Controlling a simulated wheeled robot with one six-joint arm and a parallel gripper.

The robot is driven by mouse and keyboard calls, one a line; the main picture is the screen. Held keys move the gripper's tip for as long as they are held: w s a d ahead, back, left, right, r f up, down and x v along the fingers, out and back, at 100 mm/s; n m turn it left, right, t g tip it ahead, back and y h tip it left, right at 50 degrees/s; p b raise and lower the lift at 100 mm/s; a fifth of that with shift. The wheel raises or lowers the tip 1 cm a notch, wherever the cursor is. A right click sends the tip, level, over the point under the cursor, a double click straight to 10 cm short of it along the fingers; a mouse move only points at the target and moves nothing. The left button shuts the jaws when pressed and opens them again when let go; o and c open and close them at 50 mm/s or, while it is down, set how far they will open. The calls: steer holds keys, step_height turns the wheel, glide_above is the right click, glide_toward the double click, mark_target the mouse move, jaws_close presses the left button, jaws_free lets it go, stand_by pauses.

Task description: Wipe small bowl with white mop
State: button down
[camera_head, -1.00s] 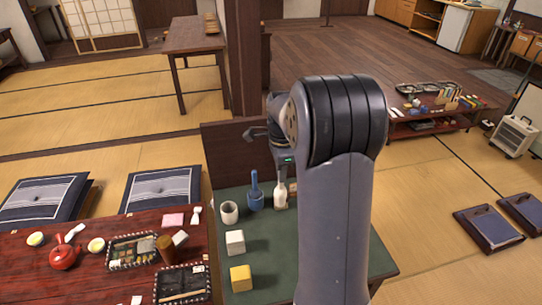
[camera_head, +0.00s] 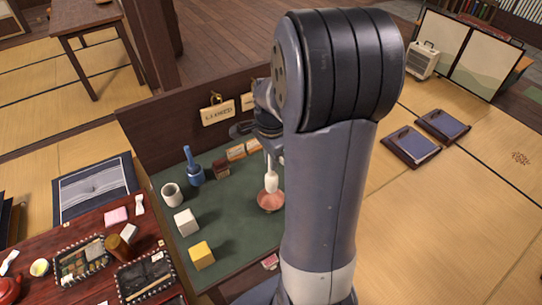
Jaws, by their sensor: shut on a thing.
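The white mop (camera_head: 271,183) hangs upright from my gripper (camera_head: 268,142), its thick white head pointing down. The small bowl (camera_head: 269,203) is reddish-pink and stands on the green-topped table. The mop head is at the bowl's back rim or over its inside; I cannot tell whether they touch. My gripper is shut on the mop's thin handle. My arm hides part of the gripper and the table to the right of the bowl.
Small boxes (camera_head: 236,152) line the back by a wooden panel (camera_head: 180,132). A red table (camera_head: 75,240) adjoins at left.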

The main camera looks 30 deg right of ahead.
mark_target(272, 183)
steer(key=shift+f+b, duration=2.5)
steer(key=shift+f, duration=1.1)
steer(key=shift+f+b, duration=0.4)
steer(key=shift+f, duration=0.2)
steer(key=n, duration=0.7)
steer(key=shift+w, duration=0.2)
steer(key=m, duration=0.4)
steer(key=shift+s+p, duration=0.15)
steer(key=shift+p, duration=0.2)
steer(key=m, duration=0.3)
steer(key=shift+s+a, duration=0.1)
steer(key=m, duration=0.7)
steer(key=shift+s, duration=0.25)
steer(key=shift+f, duration=0.1)
